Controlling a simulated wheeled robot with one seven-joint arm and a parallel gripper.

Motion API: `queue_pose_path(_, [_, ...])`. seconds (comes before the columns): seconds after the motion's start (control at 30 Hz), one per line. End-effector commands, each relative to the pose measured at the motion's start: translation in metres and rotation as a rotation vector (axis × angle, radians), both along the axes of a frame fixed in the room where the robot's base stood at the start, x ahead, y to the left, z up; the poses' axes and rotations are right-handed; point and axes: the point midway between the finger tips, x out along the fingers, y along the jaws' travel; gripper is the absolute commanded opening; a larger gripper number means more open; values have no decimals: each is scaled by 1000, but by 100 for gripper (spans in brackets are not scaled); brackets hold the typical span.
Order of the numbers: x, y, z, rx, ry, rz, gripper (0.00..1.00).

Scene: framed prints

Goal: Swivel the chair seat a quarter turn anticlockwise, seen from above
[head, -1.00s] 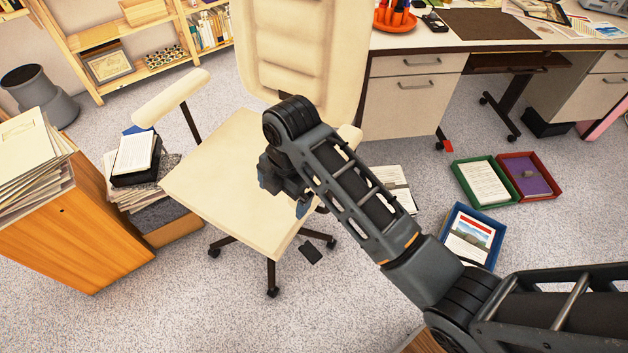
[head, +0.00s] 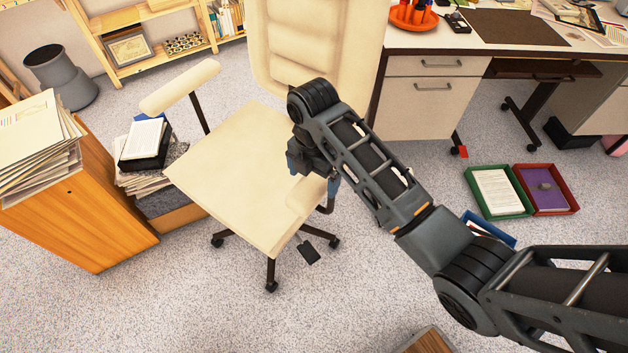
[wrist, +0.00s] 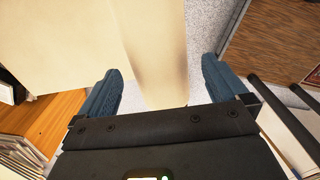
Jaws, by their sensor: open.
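The cream office chair stands in the middle of the head view. Its seat (head: 225,185) faces the lower left of the picture, with the tall backrest (head: 310,45) behind. The left armrest (head: 180,87) is free. The right armrest (head: 304,198) is partly hidden by my arm. My gripper (head: 313,178) is at this armrest, pointing down. In the wrist view, my gripper (wrist: 163,88) is open, with one blue finger on each side of the armrest (wrist: 158,60). Gaps show beside both fingers, and contact is not clear.
A wooden cabinet (head: 85,225) with papers stands left of the chair, with a box of papers (head: 150,175) between them. A desk (head: 430,105) is behind right. Green (head: 525,212) and red (head: 570,208) trays lie on the floor at right.

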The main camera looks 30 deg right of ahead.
Motion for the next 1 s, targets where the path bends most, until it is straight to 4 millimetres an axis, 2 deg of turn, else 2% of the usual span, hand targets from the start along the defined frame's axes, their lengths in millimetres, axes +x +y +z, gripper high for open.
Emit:
queue_pose_path(0.2, [0, 0, -22, 0, 1, 0, 100])
queue_pose_path(0.53, [0, 0, -27, -1, -1, 0, 100])
queue_pose_path(1.0, [0, 0, -26, -1, 0, 0, 56])
